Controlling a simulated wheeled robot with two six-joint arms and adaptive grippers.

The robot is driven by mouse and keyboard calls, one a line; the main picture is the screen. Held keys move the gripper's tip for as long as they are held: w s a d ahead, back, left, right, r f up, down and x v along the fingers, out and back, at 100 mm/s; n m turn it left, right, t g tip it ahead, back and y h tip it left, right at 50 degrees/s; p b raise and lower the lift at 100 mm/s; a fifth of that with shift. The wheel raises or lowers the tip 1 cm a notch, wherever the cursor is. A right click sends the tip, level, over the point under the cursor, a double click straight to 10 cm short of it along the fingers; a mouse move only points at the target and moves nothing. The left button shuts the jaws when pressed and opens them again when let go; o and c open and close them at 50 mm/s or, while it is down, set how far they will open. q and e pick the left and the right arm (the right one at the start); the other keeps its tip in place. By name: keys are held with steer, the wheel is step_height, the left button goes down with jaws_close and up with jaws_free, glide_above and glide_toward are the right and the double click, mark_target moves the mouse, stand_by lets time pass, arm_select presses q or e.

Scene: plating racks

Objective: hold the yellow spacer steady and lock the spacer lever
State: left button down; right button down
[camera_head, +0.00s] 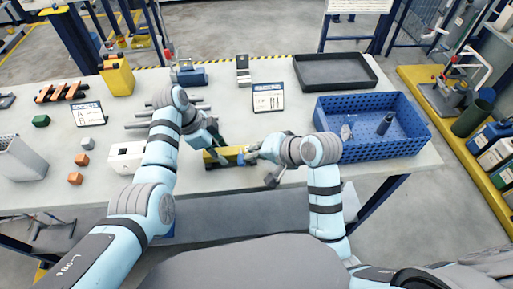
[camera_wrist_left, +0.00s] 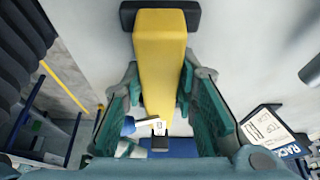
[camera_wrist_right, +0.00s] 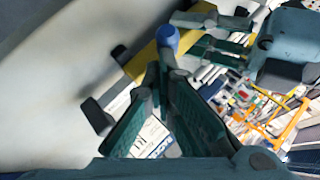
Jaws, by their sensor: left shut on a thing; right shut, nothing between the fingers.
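The yellow spacer (camera_head: 227,154) is a long bar near the front edge of the table. It fills the middle of the left wrist view (camera_wrist_left: 160,60), with a dark block at each end. My left gripper (camera_head: 217,148) is shut on it, a finger on each side (camera_wrist_left: 160,105). A round blue knob (camera_wrist_right: 167,37), apparently the lever's, shows at the spacer's side in the right wrist view. My right gripper (camera_wrist_right: 160,72) is shut and empty, its tips close to the knob; I cannot tell if they touch. The lever's arm is mostly hidden.
A blue perforated crate (camera_head: 372,150) with a dark bottle stands to the right. A black tray (camera_head: 335,71) lies behind it. Grey rods (camera_head: 140,118) and a white box (camera_head: 126,157) are at the left. A rack card (camera_head: 268,97) stands behind the spacer.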

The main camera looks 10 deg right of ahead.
arm_select(q)
steer(key=shift+d, duration=0.1)
arm_select(e)
steer(key=shift+s+f, duration=0.1)
steer(key=shift+a+r, duration=0.1)
steer(key=shift+r, duration=0.55)
arm_select(q)
steer(key=c, duration=1.2)
jaws_free()
arm_select(e)
steer(key=w+d+v, duration=0.1)
steer(key=v, duration=1.2)
steer(key=shift+w+d+r, duration=0.2)
steer(key=shift+w, duration=0.15)
